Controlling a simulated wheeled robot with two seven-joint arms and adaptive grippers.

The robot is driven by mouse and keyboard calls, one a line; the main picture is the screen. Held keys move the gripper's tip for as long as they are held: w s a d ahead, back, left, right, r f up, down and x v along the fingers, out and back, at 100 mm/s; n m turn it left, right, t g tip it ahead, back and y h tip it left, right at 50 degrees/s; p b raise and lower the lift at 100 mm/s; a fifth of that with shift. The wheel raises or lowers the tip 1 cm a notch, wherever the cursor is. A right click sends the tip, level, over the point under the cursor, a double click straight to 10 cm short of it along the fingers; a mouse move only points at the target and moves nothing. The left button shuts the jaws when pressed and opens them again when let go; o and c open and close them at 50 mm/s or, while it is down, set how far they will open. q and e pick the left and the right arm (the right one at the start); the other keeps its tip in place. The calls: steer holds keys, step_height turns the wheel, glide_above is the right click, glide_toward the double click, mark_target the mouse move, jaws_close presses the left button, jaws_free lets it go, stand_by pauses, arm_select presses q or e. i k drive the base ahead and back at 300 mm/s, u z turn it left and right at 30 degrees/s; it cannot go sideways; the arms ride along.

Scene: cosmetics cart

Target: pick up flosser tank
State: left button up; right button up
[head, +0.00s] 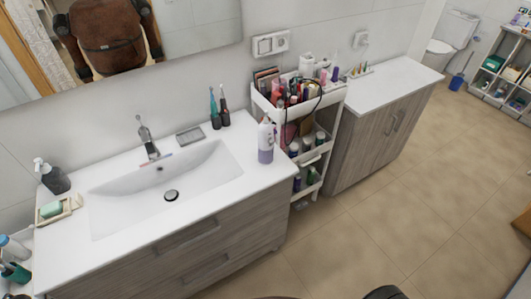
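I cannot make out a flosser tank with certainty. A bottle-like item with a white upper part and a pale purple lower part (266,142) stands upright at the right end of the white sink counter; it may be the flosser with its tank. Neither of my grippers can be made out in the head view. Only dark rounded parts, likely mine, show at the bottom edge, and nothing is seen touching the purple-white item.
The counter (225,195) has a sink basin (135,205), faucet (147,138), two dark toothbrush-like items (219,112), a black pump bottle (53,178) and a soap dish (57,208). A crowded white cart (328,100) stands right of it, beside a second cabinet (375,140). The tiled floor in front is clear.

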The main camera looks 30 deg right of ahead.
mark_target(264, 157)
steer(key=z, duration=2.35)
steer(key=i, duration=1.45)
steer(key=u, duration=2.35)
steer(key=k, duration=0.2)
